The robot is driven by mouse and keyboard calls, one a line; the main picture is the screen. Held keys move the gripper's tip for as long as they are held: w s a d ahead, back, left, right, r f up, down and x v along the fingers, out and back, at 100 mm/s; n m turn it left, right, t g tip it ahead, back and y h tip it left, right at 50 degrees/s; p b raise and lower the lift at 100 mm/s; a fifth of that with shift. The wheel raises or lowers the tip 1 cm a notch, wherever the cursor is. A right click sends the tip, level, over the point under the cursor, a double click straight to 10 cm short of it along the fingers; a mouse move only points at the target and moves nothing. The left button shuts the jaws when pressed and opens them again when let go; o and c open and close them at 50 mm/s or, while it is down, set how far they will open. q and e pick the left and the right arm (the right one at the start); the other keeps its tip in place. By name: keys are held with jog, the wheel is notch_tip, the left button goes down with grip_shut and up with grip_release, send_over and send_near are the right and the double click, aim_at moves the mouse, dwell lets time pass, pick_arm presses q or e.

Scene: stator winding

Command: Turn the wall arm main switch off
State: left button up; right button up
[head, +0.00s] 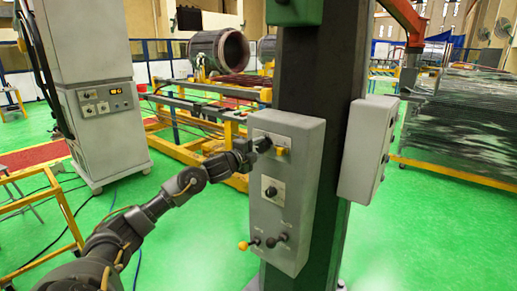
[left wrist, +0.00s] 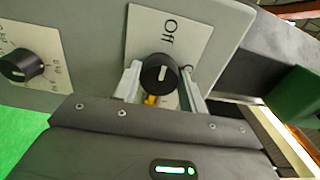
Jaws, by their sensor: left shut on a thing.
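The main switch is a black rotary knob (left wrist: 160,73) on a white plate (left wrist: 143,28) marked "Off", in the left wrist view. A white line on the knob runs roughly up and down the picture. My left gripper (left wrist: 161,82) has one finger on each side of the knob and is shut on it. In the head view, my left gripper (head: 255,148) reaches the upper part of the grey control box (head: 262,215) on a dark column, and the knob (head: 265,144) is partly hidden by it. My right gripper is not in view.
A second dial (left wrist: 22,65) sits beside the switch plate. Another grey box (head: 365,150) hangs on the column's right side.

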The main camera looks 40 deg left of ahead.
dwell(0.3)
pick_arm(q)
jog(key=o, duration=1)
jog(key=shift+c, duration=0.2)
jog(key=shift+s, duration=0.15)
jog(key=shift+s+f+b, duration=0.15)
jog(key=shift+s+b, duration=0.15)
jog(key=s+b, duration=0.4)
jog(key=s, duration=0.6)
jog(key=shift+d, duration=0.1)
